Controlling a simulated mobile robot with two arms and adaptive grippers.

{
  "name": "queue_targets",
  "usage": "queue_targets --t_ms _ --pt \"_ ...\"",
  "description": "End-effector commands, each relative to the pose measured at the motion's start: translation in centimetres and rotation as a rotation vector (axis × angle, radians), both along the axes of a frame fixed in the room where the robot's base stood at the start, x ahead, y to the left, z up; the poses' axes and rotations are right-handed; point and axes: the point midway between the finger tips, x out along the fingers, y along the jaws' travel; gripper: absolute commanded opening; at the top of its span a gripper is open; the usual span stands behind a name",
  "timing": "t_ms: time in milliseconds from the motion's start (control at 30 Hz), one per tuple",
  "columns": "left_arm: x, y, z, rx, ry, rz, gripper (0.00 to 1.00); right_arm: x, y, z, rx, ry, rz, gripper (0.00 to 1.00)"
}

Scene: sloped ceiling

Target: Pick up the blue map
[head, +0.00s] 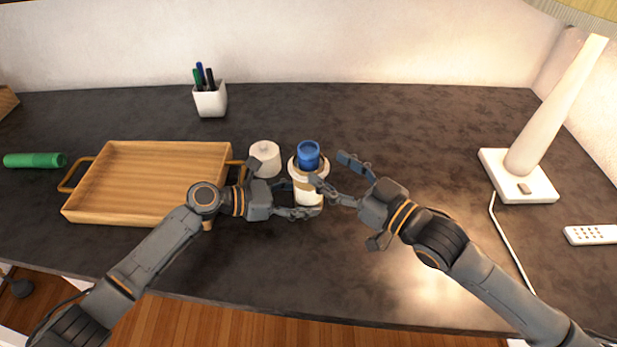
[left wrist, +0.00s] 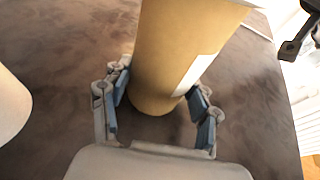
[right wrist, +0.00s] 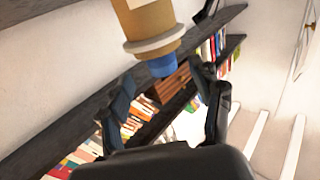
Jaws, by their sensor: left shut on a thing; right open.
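The blue map (head: 308,155) is a short blue roll standing out of the top of an upright tan tube (head: 308,195) with a pale collar. Its lower part is hidden inside. My left gripper (head: 302,199) is shut around the lower part of the tube, which fills the left wrist view (left wrist: 180,60) between the fingers. My right gripper (head: 327,168) is open beside the tube's top, at the right of the blue roll. In the right wrist view the blue end (right wrist: 163,66) lies beyond the open fingers, and they appear apart from it.
A wooden tray (head: 150,216) with handles is left of the tube, and a white lidded jar (head: 264,159) stands close by. A green roll (head: 35,160) lies far left. A pen cup (head: 210,100) is behind; a lamp (head: 525,185) and remote (head: 592,235) are right. The back middle is clear.

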Motion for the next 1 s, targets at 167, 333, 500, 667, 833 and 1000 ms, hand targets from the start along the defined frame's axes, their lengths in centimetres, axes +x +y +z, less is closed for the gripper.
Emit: queue_targets --t_ms 167,333,500,667,833,1000 --pt "0.0 0.1 -0.2 0.003 0.002 0.001 0.43 1.1 1.1 0.0 -0.001 -0.002 0.0 0.65" --pt "0.0 0.1 -0.2 0.003 0.002 0.001 0.43 2.4 2.5 -0.1 0.002 -0.002 0.0 0.65" --pt "0.0 0.1 -0.2 0.003 0.002 0.001 0.43 4.1 4.3 -0.2 0.001 -0.002 0.0 0.65" --pt "0.0 0.1 -0.2 0.003 0.002 0.001 0.43 4.7 4.8 -0.2 -0.001 -0.002 -0.001 0.65" --pt "0.0 0.1 -0.2 0.003 0.002 0.001 0.43 4.7 4.8 -0.3 -0.001 -0.001 -0.001 0.65" --pt "0.0 0.1 -0.2 0.003 0.002 0.001 0.43 4.7 4.8 -0.3 -0.001 -0.001 -0.001 0.3"
